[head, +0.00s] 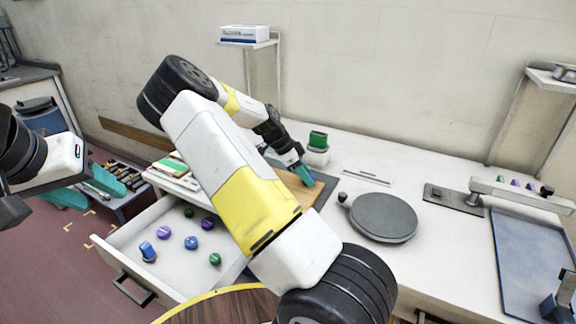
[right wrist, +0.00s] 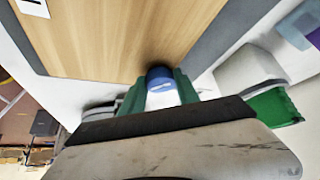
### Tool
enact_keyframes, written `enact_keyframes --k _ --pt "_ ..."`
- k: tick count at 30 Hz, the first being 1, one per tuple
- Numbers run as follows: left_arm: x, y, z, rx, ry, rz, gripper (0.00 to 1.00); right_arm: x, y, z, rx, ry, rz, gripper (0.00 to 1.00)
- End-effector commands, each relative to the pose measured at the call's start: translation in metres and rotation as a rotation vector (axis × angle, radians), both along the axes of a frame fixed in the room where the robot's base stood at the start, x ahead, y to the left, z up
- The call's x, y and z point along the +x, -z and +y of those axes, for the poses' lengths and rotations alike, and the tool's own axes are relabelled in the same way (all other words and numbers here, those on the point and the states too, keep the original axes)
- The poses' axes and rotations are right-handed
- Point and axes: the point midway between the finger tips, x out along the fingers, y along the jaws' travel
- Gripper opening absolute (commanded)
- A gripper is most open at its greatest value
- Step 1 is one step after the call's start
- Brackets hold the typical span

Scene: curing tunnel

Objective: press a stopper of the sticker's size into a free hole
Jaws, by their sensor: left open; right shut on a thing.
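My right gripper (head: 303,177) is over the wooden board (head: 312,192) on the white bench. In the right wrist view its teal fingers (right wrist: 158,92) are shut on a blue stopper (right wrist: 161,78). The stopper's end is at or just above the board (right wrist: 110,35); a dark patch beside it could be a hole or shadow. A white label with a dark mark (right wrist: 33,7) shows at the board's corner; its text is unreadable. My left gripper (head: 85,190) is open and empty at the left. Blue (head: 191,243), purple (head: 165,232) and green (head: 215,259) stoppers lie in the open drawer (head: 122,243).
A green-topped white holder (head: 318,141) stands close behind the board. A round dark plate (head: 383,217), a lever arm (head: 520,192) and a blue tray (head: 530,262) are to the right. A round wooden top (head: 222,306) is in front of the drawer.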

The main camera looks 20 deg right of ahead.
Motion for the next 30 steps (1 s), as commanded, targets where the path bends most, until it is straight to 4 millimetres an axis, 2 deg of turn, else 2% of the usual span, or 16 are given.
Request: enact_keyframes --k 12,13,16,17,23,24,27,30 --pt "0.0000 0.0000 0.0000 0.000 0.000 0.000 0.51 -0.0001 0.0034 -0.0002 0.000 0.000 0.000 0.00" --pt "0.0000 0.0000 0.0000 0.000 0.000 0.000 0.51 -0.0001 0.0034 -0.0002 0.000 0.000 0.000 0.39" --pt "0.0000 0.0000 0.0000 0.000 0.000 0.000 0.51 -0.0001 0.0034 -0.0002 0.000 0.000 0.000 0.59" --pt "0.0000 0.0000 0.0000 0.000 0.000 0.000 0.51 -0.0001 0.0034 -0.0002 0.000 0.000 0.000 0.63" --pt "0.0000 0.0000 0.0000 0.000 0.000 0.000 0.51 -0.0001 0.0034 -0.0002 0.000 0.000 0.000 0.63" --pt "0.0000 0.0000 0.0000 0.000 0.000 0.000 0.51 -0.0001 0.0034 -0.0002 0.000 0.000 0.000 0.65" --pt "0.0000 0.0000 0.0000 0.000 0.000 0.000 0.51 -0.0001 0.0034 -0.0002 0.000 0.000 0.000 0.81" --pt "0.0000 0.0000 0.0000 0.000 0.000 0.000 0.51 -0.0001 0.0034 -0.0002 0.000 0.000 0.000 0.81"
